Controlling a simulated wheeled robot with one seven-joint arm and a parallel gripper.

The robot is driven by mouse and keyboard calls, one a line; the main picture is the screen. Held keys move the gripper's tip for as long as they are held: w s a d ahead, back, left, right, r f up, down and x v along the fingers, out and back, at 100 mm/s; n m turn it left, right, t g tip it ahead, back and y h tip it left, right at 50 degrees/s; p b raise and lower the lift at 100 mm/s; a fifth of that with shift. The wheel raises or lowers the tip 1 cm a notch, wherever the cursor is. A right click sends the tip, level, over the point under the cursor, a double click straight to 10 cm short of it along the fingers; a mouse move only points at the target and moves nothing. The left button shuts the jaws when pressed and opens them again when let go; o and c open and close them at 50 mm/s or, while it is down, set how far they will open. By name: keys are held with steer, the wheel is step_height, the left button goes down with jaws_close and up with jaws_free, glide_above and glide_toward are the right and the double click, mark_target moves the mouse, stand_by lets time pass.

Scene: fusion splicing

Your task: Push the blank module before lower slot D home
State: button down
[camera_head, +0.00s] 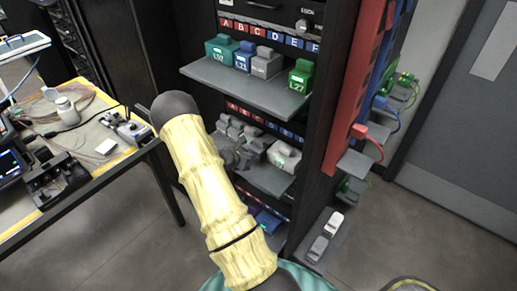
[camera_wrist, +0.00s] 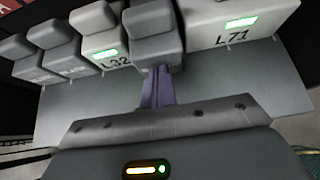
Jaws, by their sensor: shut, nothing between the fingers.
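The blank grey module (camera_wrist: 152,42) stands at the centre of the wrist view, sticking out further toward me than its neighbour L32 (camera_wrist: 100,45). The white module L71 (camera_wrist: 235,25) is to its right, also on the lower shelf (camera_wrist: 262,75). My gripper (camera_wrist: 156,78) is shut and empty, its purple fingers pointing at the blank module's near face, low down. They look very close to or touching it; I cannot tell which. In the head view my arm and gripper body partly hide the lower row, and the fingertips do not show.
More grey modules (camera_wrist: 50,30) stand left of L32. Above, the upper shelf (camera_head: 240,84) holds teal, blue, grey and green modules. A red cable rail (camera_head: 350,90) is on the right. A cluttered work table (camera_head: 85,170) is on the left.

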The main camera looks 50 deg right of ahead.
steer(key=shift+w+d+b, duration=0.1)
steer(key=shift+d+b, duration=0.25)
steer(key=shift+d, duration=1.05)
steer(key=shift+s+a+b, duration=0.15)
steer(key=shift+a+b, duration=0.05)
steer(key=shift+a, duration=1.85)
steer(key=shift+s+a+b, duration=0.15)
steer(key=shift+a+b, duration=0.05)
steer(key=shift+a, duration=1.8)
steer(key=s+a+r+m+y+p, duration=0.3)
steer(key=a+r+m, duration=0.3)
steer(key=a+r, duration=0.3)
steer(key=s+a+r+m+t+y+p, duration=0.1)
steer(key=s+a+r+m+y+p, duration=0.2)
steer(key=a+r, duration=0.6)
steer(key=s+a+r+m+y+p, duration=0.3)
steer(key=s+a+r+m+y, duration=0.2)
steer(key=a, duration=0.9)
step_height(320, 180, up, 4)
steer(key=s+m, duration=0.2)
steer(key=m, duration=0.2)
steer(key=shift+a+m+t, duration=0.3)
steer(key=shift+m, duration=0.1)
steer(key=shift+d, duration=0.1)
